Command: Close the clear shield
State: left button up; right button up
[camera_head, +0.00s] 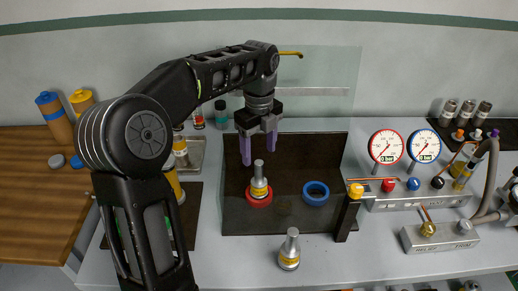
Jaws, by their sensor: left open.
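The clear shield (335,75) stands raised at the back of the dark work plate (285,215), against the wall. A pale strip crosses it low down. A yellow handle-like bar (291,54) shows near its upper part, partly hidden behind my left arm. My left gripper (258,150) has purple fingers, is open and empty, and hangs in front of the shield above the back of the plate. A silver fitting with a yellow band (259,183) stands upright in a red ring (258,201) below the gripper. My right gripper is not in view.
A blue ring (315,192) lies on the plate. A black post with a yellow top (346,215) stands at its right edge. Another silver fitting (289,252) stands in front. Two gauges (387,147) and a valve block are at right; bottles and a wooden surface at left.

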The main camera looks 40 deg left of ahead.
aim_at(292, 92)
jog(key=k+l, duration=0.8)
jog(key=l, duration=0.1)
